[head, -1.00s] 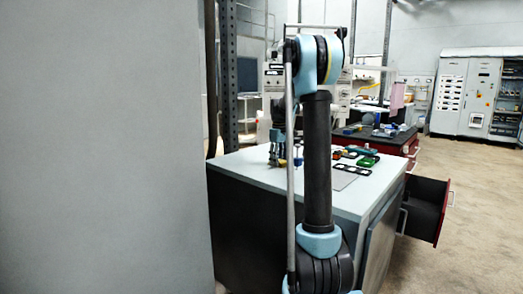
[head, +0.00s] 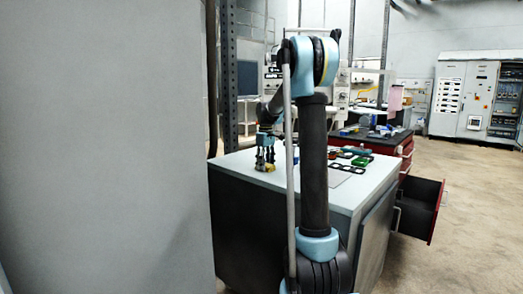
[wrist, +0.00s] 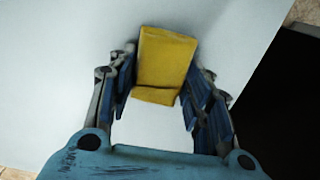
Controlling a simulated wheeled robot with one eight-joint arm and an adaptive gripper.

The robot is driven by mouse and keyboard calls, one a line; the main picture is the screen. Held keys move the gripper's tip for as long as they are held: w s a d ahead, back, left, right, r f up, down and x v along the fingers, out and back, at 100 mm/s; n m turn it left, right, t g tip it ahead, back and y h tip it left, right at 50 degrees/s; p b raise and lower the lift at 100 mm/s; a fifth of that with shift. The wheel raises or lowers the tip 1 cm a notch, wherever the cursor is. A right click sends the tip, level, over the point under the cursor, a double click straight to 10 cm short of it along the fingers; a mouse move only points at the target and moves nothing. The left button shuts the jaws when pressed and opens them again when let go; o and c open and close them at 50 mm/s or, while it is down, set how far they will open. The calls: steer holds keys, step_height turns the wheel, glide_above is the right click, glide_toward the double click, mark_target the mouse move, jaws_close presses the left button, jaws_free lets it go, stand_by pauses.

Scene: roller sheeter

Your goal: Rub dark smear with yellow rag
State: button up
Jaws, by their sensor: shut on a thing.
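The yellow rag (wrist: 166,58) is a folded block between the fingers of my gripper (wrist: 160,95) in the wrist view. My gripper is shut on it. In the head view my gripper (head: 265,160) is low over the left part of the light tabletop (head: 235,180), with a speck of yellow rag (head: 268,168) at its tips. I cannot tell whether the rag touches the surface. No dark smear can be made out in either view; the rag and gripper cover part of the tabletop.
Several small dark and green items (head: 360,161) and a pale sheet (head: 338,177) lie on the tabletop's right side. A red drawer (head: 437,212) stands open at the right. A grey wall (head: 100,150) fills the left. A dark upright post (head: 229,80) stands behind the table.

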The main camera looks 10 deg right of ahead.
steer(key=shift+s+a+r, duration=0.1)
steer(key=shift+s+r, duration=0.05)
steer(key=shift+s, duration=0.1)
steer(key=shift+r, duration=4.05)
steer(key=shift+a, duration=0.1)
